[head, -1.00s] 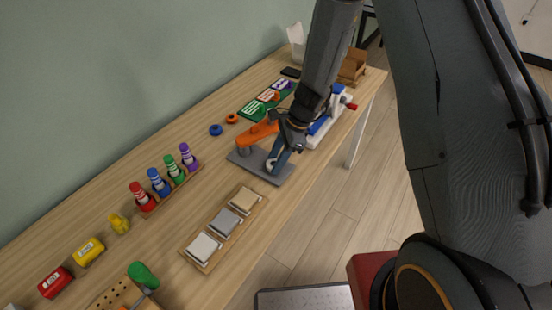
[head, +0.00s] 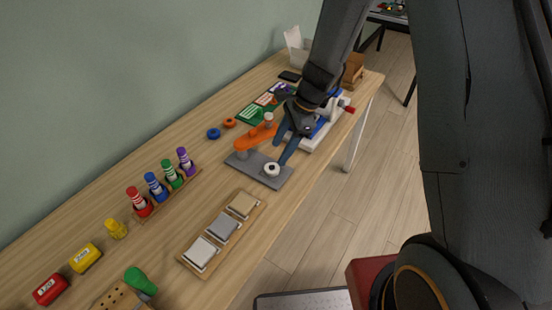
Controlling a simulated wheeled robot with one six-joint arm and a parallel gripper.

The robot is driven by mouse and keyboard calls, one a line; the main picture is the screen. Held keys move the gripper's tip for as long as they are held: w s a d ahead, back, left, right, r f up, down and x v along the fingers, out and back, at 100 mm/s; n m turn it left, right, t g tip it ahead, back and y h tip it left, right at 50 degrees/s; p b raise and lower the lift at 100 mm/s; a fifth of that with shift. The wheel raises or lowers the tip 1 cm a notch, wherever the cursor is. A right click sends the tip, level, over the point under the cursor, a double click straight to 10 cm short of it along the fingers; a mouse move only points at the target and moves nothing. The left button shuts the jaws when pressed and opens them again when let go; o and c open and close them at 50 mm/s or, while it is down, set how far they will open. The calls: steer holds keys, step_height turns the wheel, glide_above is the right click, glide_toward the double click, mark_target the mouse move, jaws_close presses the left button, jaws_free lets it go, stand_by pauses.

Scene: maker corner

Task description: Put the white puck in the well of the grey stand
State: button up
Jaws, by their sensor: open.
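The white puck (head: 271,169), with a dark centre, sits at the front right part of the flat grey stand (head: 248,165). It appears to be in the stand's well, but its rim is too small to tell how deep it sits. An orange arm (head: 252,138) rises at the back of the stand. My gripper (head: 282,150) is open and empty, just above and behind the puck, its dark blue fingers spread and apart from it.
A wooden board with three square pads (head: 222,229) lies in front of the stand. A rack of coloured markers (head: 165,190) is to the left. A blue and white device with a red knob (head: 325,125) is close on the right. Orange and blue rings (head: 214,133) lie behind.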

steer(key=b+v, duration=0.1)
steer(key=v, duration=0.5)
steer(key=s+d+r+n+t+h, duration=0.1)
steer(key=s+d+r+n+h, duration=0.1)
steer(key=s+d+n, duration=0.3)
steer(key=s+d+r+n+t+h, duration=0.1)
steer(key=s+d+r+n, duration=0.3)
steer(key=s+n, duration=0.6)
steer(key=shift+s+d+r+n+h, duration=0.25)
steer(key=shift+s+d+n+h, duration=0.15)
steer(key=shift+d+n+h, duration=0.35)
steer(key=shift+f, duration=0.2)
